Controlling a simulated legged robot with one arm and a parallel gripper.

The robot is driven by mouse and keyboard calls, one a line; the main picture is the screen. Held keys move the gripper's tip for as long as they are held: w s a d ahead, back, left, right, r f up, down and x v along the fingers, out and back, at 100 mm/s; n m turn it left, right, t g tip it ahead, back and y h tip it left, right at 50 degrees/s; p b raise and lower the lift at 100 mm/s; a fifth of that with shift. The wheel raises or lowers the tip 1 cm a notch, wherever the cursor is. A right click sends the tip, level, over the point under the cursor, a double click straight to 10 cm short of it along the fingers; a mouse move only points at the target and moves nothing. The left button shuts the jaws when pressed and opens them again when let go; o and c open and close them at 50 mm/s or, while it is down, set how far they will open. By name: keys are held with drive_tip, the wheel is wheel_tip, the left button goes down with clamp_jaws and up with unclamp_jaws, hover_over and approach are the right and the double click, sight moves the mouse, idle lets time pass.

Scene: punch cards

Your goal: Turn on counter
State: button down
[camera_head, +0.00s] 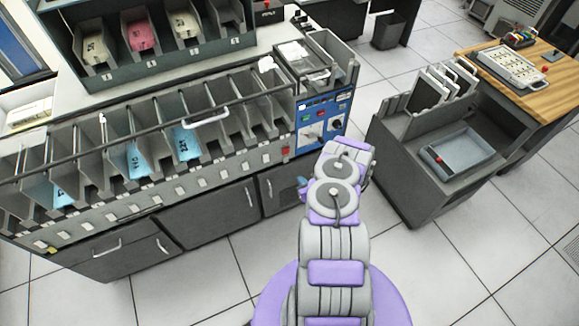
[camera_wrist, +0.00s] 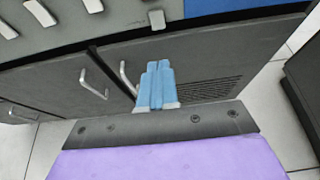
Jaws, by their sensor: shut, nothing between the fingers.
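The card machine (camera_head: 200,170) is a long grey unit with a row of open card slots. A blue control panel (camera_head: 322,118) with knobs, dials and small buttons is on its right end; I cannot tell which part is the counter switch. The lower part of the blue panel (camera_wrist: 250,42) shows at the top right of the wrist view. My gripper (camera_wrist: 158,66) has its blue fingers together, with nothing between them, in front of the dark lower cabinet. In the head view my gripper (camera_head: 302,185) is mostly hidden by my arm, below the panel.
A red button (camera_head: 285,152) is just left of the panel. Cabinet doors with handles (camera_wrist: 93,84) are below. To the right stand a grey cart (camera_head: 415,145) with a tray and a wooden-topped desk (camera_head: 545,82). White tiled floor is clear between them.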

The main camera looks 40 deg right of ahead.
sight(287, 162)
drive_tip(key=b+x, duration=0.1)
drive_tip(key=x, duration=0.3)
drive_tip(key=b+x, duration=0.1)
drive_tip(key=x, duration=0.3)
drive_tip(key=r+b+x, duration=0.1)
drive_tip(key=x, duration=0.3)
drive_tip(key=shift+w+f, duration=0.1)
drive_tip(key=shift+w, duration=0.5)
drive_tip(key=shift+s, duration=0.15)
